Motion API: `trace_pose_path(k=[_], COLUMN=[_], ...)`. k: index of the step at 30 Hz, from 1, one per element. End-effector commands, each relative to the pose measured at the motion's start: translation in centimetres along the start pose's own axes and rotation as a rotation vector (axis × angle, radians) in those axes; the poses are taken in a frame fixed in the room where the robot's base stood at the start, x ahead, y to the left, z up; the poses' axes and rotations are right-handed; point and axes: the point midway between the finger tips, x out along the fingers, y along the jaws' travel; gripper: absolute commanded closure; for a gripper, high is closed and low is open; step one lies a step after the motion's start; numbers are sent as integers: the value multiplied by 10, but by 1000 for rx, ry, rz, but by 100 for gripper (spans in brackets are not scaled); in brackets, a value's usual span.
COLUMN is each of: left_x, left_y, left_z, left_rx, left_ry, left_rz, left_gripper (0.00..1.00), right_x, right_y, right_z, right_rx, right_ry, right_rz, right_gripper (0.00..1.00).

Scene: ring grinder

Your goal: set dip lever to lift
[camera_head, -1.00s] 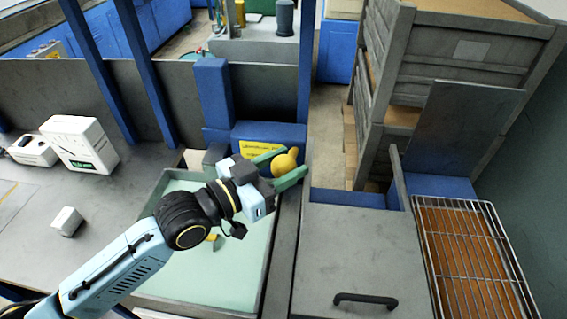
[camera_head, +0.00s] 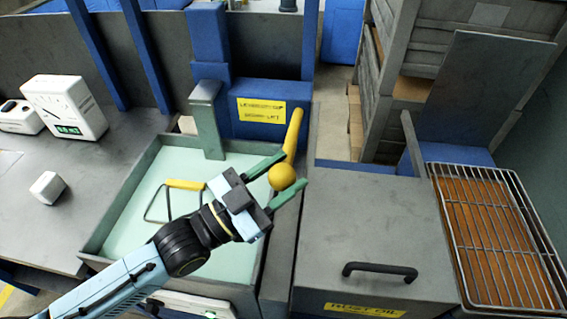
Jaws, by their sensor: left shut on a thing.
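The dip lever is a yellow rod (camera_head: 293,132) with a round yellow knob (camera_head: 282,178) at its near end. It leans toward me from the right side of a blue housing (camera_head: 228,118) with a yellow label (camera_head: 262,111). The label's small text is hard to read. My left gripper (camera_head: 293,168) has its green fingers on either side of the knob and is shut on it. My right gripper is not in view.
A shallow tank of pale green liquid (camera_head: 120,221) lies left of the lever, with a yellow-handled wire frame (camera_head: 185,184) in it. A grey post (camera_head: 206,120) stands at its back. A grey lidded box (camera_head: 375,215) with a black handle and a wire rack (camera_head: 490,235) are at right.

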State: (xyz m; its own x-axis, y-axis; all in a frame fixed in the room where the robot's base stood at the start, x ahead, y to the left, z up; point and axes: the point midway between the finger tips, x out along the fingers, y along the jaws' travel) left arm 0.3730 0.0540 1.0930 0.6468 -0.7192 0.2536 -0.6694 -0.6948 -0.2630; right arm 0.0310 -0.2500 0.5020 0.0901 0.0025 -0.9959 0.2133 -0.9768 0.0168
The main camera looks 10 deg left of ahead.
Motion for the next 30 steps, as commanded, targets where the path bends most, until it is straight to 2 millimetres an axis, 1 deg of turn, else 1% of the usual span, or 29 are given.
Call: trace_pose_path(k=[1,3,9,15,21,30], left_x=[-6,-11,-22,-28,-30,-30], left_y=[6,11,22,28,30,30], left_z=[15,24,49,67,74,74], left_rx=[3,0,-5,-6,-7,-7], left_ry=[-1,-5,-11,-14,-15,-15], left_rz=[1,1,1,1,1,0], left_gripper=[98,98,97,97,98,98], right_x=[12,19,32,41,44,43], right_y=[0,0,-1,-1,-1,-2], right_z=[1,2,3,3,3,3], right_rx=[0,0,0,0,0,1], right_ry=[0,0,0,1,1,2], right_rz=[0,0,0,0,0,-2], right_gripper=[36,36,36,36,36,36])
